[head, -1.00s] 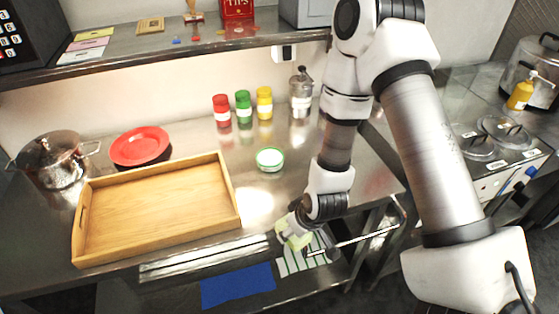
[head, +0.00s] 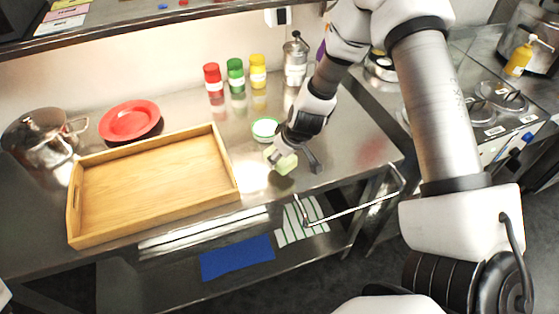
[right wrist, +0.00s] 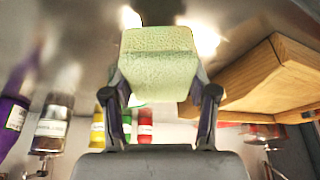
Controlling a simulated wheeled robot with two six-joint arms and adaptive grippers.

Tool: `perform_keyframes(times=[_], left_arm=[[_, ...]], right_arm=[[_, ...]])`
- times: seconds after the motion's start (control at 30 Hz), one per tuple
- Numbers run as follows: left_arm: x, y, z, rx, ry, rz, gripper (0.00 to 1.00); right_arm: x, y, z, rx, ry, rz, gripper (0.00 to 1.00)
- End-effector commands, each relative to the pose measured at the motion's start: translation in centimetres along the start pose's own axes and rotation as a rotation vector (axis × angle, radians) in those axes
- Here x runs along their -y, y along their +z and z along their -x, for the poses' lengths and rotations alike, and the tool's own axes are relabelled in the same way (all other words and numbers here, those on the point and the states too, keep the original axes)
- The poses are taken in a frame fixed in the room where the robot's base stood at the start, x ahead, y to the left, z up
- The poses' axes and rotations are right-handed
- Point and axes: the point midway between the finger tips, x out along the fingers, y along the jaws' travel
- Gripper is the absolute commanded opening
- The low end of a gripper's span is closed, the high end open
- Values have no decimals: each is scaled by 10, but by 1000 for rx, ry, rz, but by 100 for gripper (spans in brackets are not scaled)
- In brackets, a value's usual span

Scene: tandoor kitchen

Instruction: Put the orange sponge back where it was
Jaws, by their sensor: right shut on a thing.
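My right gripper (head: 283,160) is shut on a pale yellow-green sponge (head: 287,165), over the steel counter just in front of a small green-rimmed bowl (head: 264,128). In the right wrist view the sponge (right wrist: 160,65) sits squarely between the two fingers of the gripper (right wrist: 161,95). I cannot tell how high above the counter it is. No orange sponge is visible in either view. My left gripper is not in view.
A wooden tray (head: 240,190) lies left of the gripper. A red plate (head: 130,118), a pot (head: 38,135), and red (head: 213,77), green (head: 235,75) and yellow (head: 258,71) jars stand behind. A striped cloth (head: 303,222) and blue cloth (head: 237,258) lie below the counter.

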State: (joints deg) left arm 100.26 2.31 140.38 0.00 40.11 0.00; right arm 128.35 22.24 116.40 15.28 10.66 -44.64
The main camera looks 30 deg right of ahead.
Motion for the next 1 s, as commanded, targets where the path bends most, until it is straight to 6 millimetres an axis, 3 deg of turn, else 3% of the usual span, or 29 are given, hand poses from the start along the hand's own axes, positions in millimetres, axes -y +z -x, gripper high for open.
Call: perform_keyframes(times=[0.07, 0.1, 0.23, 0.63, 0.67, 0.7, 1.0], left_arm=[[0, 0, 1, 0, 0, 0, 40], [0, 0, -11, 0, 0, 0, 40], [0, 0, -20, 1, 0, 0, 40], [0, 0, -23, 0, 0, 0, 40], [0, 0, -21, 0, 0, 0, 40], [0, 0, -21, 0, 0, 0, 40], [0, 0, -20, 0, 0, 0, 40]], right_arm=[[-4, -10, -5, -1, 2, 2, 14], [-4, -1, -20, 3, 0, 1, 14], [-3, 6, -38, 2, 0, 2, 14], [-3, 8, -42, 0, 0, 1, 14], [-3, 8, -40, 0, 0, 1, 69], [-3, 7, -40, 0, 0, 1, 83], [-3, 7, -39, 0, 0, 1, 83]])
